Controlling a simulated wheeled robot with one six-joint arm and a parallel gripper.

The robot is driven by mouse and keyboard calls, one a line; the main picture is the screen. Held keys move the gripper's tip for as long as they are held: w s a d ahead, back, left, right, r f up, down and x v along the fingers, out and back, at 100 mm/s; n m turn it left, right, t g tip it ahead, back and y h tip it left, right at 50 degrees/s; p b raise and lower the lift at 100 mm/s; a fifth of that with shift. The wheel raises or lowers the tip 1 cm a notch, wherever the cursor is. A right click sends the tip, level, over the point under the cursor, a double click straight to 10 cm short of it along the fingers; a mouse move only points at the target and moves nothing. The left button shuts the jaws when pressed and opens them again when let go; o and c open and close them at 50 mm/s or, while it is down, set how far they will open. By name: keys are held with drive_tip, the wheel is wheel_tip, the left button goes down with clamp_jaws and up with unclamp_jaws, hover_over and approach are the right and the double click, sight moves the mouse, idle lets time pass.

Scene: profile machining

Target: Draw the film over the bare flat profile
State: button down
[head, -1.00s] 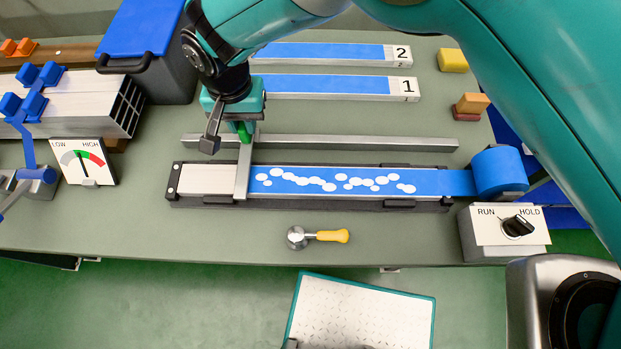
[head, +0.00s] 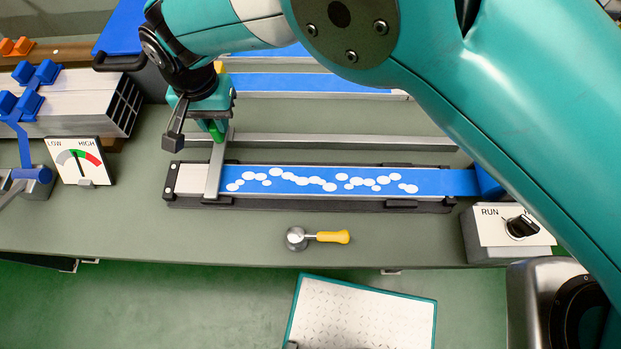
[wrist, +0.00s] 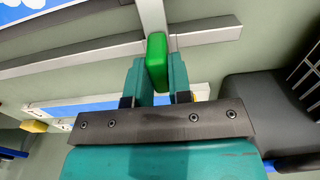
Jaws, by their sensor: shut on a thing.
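My gripper (wrist: 155,72) is shut on the green grip (wrist: 157,60) of a grey metal draw bar (head: 216,165), which also shows in the wrist view (wrist: 152,15). The bar lies across the flat profile (head: 190,179) near its left end. Blue film (head: 440,182) covers the profile from the bar to the right, with many white blister-like patches (head: 315,182) on it. Left of the bar a short stretch of pale profile is bare. The film roll (head: 489,181) at the right is mostly hidden behind my arm.
A gauge (head: 78,161) at the left has its needle near the green zone. A RUN/HOLD switch box (head: 510,238) stands at the right front. A yellow-handled roller (head: 325,237) lies in front of the profile. A long grey bar (head: 340,141) lies behind it.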

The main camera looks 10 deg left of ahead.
drive_tip(key=shift+a, duration=0.1)
drive_tip(key=b, duration=0.2)
hover_over(194, 139)
drive_tip(key=d, duration=0.1)
drive_tip(key=shift+w+d, duration=0.2)
idle(0.8)
drive_tip(key=shift+a, duration=0.15)
idle(0.3)
drive_tip(key=shift+s+a, duration=0.15)
drive_tip(key=shift+a, duration=0.35)
drive_tip(key=c, duration=0.9)
unclamp_jaws()
wheel_tip(194, 139, up, 7)
drive_tip(key=p, duration=0.4)
